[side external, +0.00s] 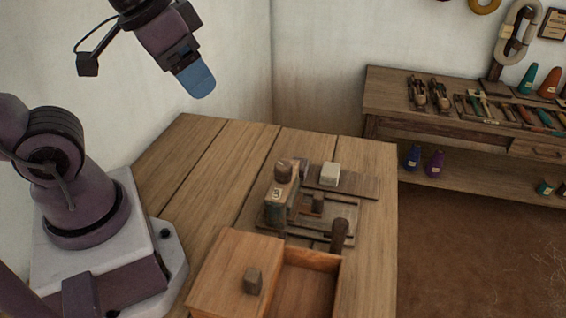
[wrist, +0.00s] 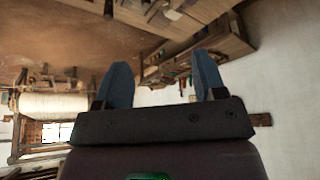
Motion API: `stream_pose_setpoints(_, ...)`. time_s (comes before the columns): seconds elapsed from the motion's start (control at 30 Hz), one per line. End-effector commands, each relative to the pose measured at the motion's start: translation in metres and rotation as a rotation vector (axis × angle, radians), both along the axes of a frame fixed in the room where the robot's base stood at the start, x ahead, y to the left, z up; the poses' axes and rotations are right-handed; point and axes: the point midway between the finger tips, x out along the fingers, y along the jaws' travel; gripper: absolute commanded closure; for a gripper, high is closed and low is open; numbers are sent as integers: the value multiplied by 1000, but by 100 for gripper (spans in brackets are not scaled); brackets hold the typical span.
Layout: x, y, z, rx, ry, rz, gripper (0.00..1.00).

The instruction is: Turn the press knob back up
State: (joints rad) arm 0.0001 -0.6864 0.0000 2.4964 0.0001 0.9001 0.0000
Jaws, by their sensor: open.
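The wooden press (side external: 281,196) stands on the table, with a label reading 3 on its near face. A round brown knob (side external: 284,169) sits on top of the press; its turn position cannot be made out. A dark upright handle (side external: 339,236) stands at the press's near right side. My gripper (side external: 200,88) is high above the table's back left, well apart from the press. In the wrist view my gripper (wrist: 161,75) has its two blue fingers spread, with nothing between them. The press is not visible in the wrist view.
A wooden box (side external: 225,275) with a knobbed lid and an open compartment stands in front of the press. A pale block (side external: 329,174) lies on a board behind it. The table's (side external: 200,165) back left is clear. A tool bench (side external: 385,92) stands at right.

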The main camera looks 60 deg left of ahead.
Motion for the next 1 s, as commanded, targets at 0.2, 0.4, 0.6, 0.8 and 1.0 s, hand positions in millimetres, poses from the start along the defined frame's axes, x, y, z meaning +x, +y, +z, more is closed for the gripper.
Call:
stream_pose_setpoints(0.2, 38, 0, -30, 28, 202, -83, 36)
stream_pose_setpoints(0.4, 86, 0, -67, 106, 359, -416, 36)
stream_pose_setpoints(0.6, 132, 0, -104, 186, 427, -908, 36)
stream_pose_setpoints(0.8, 147, 0, -98, 268, 373, -1214, 36)
stream_pose_setpoints(1.0, 146, 0, -106, 281, 369, -1292, 36)
